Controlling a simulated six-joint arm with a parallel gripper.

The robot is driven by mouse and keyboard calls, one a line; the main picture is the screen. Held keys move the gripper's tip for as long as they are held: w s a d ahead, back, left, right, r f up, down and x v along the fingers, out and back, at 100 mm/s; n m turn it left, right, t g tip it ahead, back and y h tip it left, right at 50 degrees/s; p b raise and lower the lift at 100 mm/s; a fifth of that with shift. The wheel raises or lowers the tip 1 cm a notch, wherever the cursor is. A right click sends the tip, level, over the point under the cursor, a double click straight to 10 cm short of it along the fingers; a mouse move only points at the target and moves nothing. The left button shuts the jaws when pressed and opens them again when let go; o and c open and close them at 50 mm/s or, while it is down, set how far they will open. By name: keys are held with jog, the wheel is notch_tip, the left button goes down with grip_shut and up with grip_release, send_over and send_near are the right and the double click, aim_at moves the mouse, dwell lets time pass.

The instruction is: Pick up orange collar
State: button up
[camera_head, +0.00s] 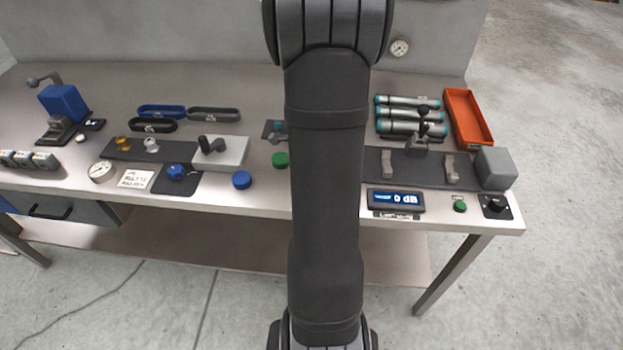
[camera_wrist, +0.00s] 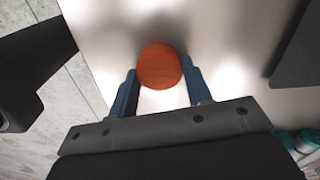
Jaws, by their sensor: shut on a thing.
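The orange collar (camera_wrist: 160,67) is a round orange piece in the wrist view. It sits between the blue fingers of my gripper (camera_wrist: 160,88), which is shut on it from both sides. The pale bench top shows close behind it. I cannot tell whether the collar still touches the bench. In the head view my own arm covers the middle of the bench, and the collar and my gripper are hidden there.
Near the hidden stretch of the steel bench (camera_head: 80,85) are a green cap (camera_head: 281,160) and a blue cap (camera_head: 241,180) on the left. On the right are a display (camera_head: 396,200), several cylinders (camera_head: 410,112) and an orange tray (camera_head: 468,118).

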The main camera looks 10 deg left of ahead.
jog(key=shift+r, duration=0.1)
